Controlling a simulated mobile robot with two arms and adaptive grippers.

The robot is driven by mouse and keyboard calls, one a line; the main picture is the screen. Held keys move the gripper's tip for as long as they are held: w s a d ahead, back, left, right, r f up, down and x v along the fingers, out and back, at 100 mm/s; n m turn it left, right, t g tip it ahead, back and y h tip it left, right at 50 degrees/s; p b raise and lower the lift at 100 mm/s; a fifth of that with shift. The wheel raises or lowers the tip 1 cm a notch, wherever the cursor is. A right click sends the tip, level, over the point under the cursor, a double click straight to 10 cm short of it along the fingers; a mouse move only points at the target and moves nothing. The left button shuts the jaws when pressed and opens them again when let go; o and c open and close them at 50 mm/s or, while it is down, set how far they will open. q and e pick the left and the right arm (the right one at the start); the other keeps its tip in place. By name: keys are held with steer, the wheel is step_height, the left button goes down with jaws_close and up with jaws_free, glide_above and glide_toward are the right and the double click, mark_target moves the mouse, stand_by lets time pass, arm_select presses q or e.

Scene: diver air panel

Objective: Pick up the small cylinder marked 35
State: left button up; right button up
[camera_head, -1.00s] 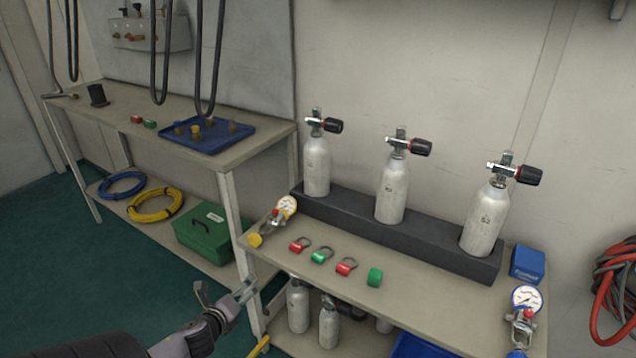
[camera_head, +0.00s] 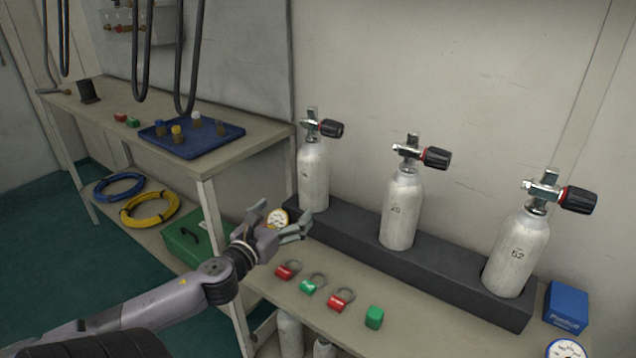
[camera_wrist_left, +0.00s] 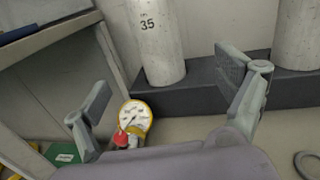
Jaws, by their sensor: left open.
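The small silver cylinder marked 35 (camera_head: 313,178) stands upright at the left end of the black rack, with a valve and black knob on top. In the left wrist view its body (camera_wrist_left: 155,42) shows the number 35, and its top is cut off. My left gripper (camera_head: 282,222) is open and empty, in front of and below the cylinder, apart from it. In the wrist view the cylinder's lower body appears between the two spread fingers. My right gripper is not in view.
Two more cylinders, marked 20 (camera_head: 401,210) and 62 (camera_head: 515,255), stand in the black rack (camera_head: 350,240). A yellow gauge (camera_head: 277,219) lies close by my left gripper. Red and green tags (camera_head: 309,287) lie on the bench front. A blue box (camera_head: 566,306) sits at right.

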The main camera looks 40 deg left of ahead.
mark_target(307, 186)
arm_select(q)
steer(key=b+x, duration=0.1)
steer(key=x, duration=0.8)
steer(key=shift+w+a+b, duration=0.1)
steer(key=shift+a+b, duration=0.1)
steer(key=shift+b, duration=0.15)
steer(key=shift+b+x, duration=0.45)
steer(key=shift+x, duration=2.8)
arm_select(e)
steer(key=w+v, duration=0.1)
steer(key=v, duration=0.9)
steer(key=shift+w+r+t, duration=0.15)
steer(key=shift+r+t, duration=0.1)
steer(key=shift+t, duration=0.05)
arm_select(q)
steer(key=shift+a, duration=0.15)
steer(key=c, duration=2)
steer(key=shift+r, duration=0.25)
steer(key=shift+c, duration=0.3)
